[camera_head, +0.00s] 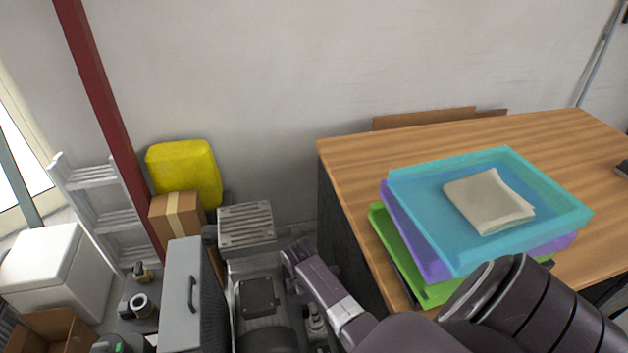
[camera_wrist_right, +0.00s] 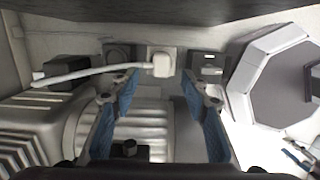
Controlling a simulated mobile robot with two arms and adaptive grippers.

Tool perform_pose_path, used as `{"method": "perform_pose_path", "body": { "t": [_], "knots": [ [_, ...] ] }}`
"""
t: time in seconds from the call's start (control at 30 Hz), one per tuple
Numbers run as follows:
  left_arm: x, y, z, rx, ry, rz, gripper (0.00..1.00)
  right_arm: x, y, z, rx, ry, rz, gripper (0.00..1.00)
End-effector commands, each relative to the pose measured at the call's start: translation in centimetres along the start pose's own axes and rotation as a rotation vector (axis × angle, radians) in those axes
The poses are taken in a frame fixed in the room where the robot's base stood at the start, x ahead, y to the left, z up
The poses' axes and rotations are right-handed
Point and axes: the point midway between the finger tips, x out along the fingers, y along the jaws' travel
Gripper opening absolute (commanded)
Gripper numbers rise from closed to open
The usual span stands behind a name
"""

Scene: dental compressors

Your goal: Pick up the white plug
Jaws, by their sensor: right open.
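The white plug (camera_wrist_right: 161,64) sits in a wall outlet at the upper middle of the right wrist view, with its white cable (camera_wrist_right: 75,76) running to the left. My right gripper (camera_wrist_right: 160,80) is open, with its blue-padded fingers spread to either side below the plug and nothing between them. The left fingertip overlaps the cable near the plug; I cannot tell whether they touch. In the head view my right gripper (camera_head: 292,252) reaches down beside the desk. I cannot make out the plug there. My left gripper is not in view.
A grey compressor (camera_head: 246,225) stands left of my right gripper. The wooden desk (camera_head: 352,155) with stacked trays (camera_head: 400,190) is to its right. More sockets (camera_wrist_right: 207,68) flank the plug. A grey octagonal object (camera_wrist_right: 285,75) is at the right of the wrist view.

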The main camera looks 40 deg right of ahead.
Motion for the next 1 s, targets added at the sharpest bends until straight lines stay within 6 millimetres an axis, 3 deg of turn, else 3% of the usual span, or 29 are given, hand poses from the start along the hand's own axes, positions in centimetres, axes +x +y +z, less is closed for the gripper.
{"method": "perform_pose_path", "body": {
  "t": [0.57, 0.87, 1.0],
  "knots": [
    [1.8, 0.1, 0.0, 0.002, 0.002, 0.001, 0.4, 7.2, -0.2, -0.2, -0.006, 0.001, -0.004, 0.42],
    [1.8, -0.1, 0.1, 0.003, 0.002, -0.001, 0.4, 7.6, -0.2, -0.1, -0.006, 0.0, -0.002, 0.42],
    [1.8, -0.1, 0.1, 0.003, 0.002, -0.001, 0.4, 7.6, -0.2, -0.1, -0.006, 0.0, -0.002, 0.28]
  ]
}}
